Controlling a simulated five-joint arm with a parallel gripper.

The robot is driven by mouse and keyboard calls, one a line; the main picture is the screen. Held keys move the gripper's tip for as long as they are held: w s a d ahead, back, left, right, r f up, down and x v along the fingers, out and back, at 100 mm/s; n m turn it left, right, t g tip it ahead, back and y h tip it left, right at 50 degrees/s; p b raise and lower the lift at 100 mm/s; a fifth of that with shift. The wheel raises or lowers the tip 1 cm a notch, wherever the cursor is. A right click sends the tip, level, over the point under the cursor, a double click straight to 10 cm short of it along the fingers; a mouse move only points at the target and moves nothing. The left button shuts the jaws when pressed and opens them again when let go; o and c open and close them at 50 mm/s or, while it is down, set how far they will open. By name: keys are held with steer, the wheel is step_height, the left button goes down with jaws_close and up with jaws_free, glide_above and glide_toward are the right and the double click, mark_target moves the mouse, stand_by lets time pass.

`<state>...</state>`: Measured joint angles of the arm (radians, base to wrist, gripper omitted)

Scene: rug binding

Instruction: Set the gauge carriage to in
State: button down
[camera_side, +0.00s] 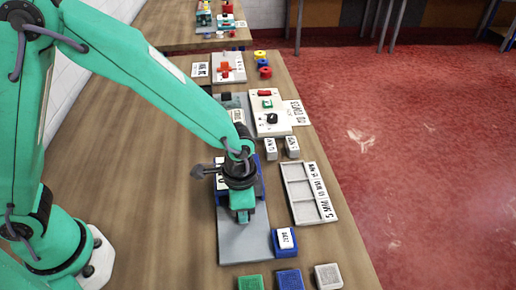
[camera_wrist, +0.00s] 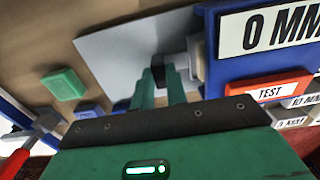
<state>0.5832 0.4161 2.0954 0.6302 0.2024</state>
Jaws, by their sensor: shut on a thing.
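The gauge carriage appears to be the blue block (camera_wrist: 220,65) with a white "0 MM" sign (camera_wrist: 277,30) in the wrist view. In the side view a blue block (camera_side: 261,190) shows partly behind my gripper. A pale knob with a dark collar (camera_wrist: 193,62) sticks out from the block's side. My gripper (camera_wrist: 160,72) is shut at this knob, over the grey plate (camera_wrist: 115,48); the fingertips partly hide the contact. The side view shows my gripper (camera_side: 242,216) pointing down at the block's near end, above the bare plate (camera_side: 240,248).
A red "TEST" piece (camera_wrist: 268,87) sits beside the block. In the side view a pale compartment tray (camera_side: 300,193) stands to the right, with a blue labelled block (camera_side: 285,242) below it. Green (camera_side: 250,282), blue (camera_side: 289,279) and grey (camera_side: 328,276) blocks line the front.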

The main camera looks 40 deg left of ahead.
steer(key=shift+w+a, duration=0.8)
steer(key=c, duration=1.4)
jaws_free()
